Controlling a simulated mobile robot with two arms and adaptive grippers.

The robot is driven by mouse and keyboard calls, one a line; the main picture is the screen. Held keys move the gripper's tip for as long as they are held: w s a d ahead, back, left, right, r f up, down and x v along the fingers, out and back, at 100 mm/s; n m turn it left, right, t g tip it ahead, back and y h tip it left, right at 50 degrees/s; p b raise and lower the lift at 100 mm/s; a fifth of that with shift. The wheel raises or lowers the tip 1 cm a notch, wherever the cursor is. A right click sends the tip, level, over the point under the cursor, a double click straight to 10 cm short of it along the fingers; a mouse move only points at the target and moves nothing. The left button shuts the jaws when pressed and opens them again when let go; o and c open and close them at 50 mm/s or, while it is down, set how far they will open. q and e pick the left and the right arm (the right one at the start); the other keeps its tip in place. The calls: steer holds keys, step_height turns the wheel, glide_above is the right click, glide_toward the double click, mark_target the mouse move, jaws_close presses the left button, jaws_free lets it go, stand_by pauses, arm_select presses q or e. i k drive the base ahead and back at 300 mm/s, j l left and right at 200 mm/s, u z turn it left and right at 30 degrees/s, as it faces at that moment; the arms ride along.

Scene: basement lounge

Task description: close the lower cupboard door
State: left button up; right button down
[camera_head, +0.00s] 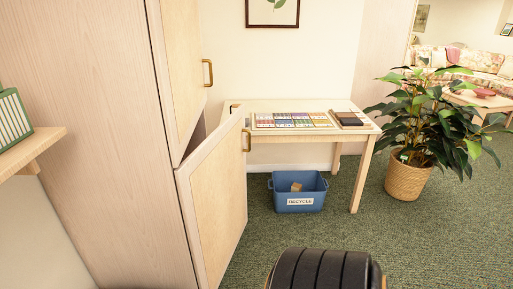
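The tall pale wood cupboard (95,110) fills the left of the head view. Its lower door (218,205) stands ajar, swung out from the front, with a brass handle (247,140) near its upper far corner. A dark gap shows above the lower door's top edge. The upper door (183,65) is above it, with its own brass handle (208,73). The inside of the cupboard is mostly hidden behind the doors.
A small wooden table (360,133) with coloured cards and a dark box stands beyond the lower door. A blue recycle bin (298,201) sits under it. A potted plant (405,180) stands right. Green carpet (430,245) is clear at the lower right.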

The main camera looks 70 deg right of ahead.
mark_target(211, 182)
steer(key=z, duration=1.9)
steer(key=i, duration=0.15)
steer(key=l+u, duration=0.05)
